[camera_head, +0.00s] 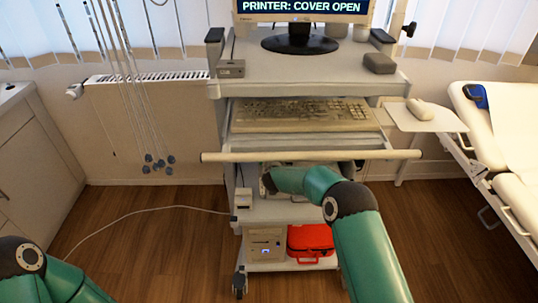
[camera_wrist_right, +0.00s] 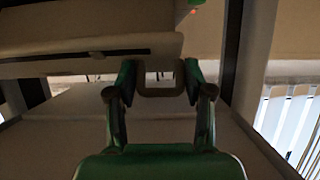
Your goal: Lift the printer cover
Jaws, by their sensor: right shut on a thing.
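The printer's beige cover (camera_wrist_right: 90,45) fills the upper left of the right wrist view, with a dark slot along its front. A looped handle (camera_wrist_right: 160,91) hangs at its front edge. My right gripper (camera_wrist_right: 158,78) is shut on this handle, one finger at each side. In the head view the printer (camera_head: 315,168) sits on the cart shelf below the keyboard, mostly hidden by the push bar and my right arm. The monitor (camera_head: 303,8) reads "PRINTER: COVER OPEN". My left gripper is out of view; only left arm links show at lower left.
The cart's push bar (camera_head: 400,154) crosses just above my right wrist. The keyboard (camera_head: 300,112) lies above it. A red bag (camera_head: 311,238) and a beige box (camera_head: 265,248) stand on the bottom shelf. Hanging cables (camera_head: 140,90) are left; a bed (camera_head: 515,150) is right.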

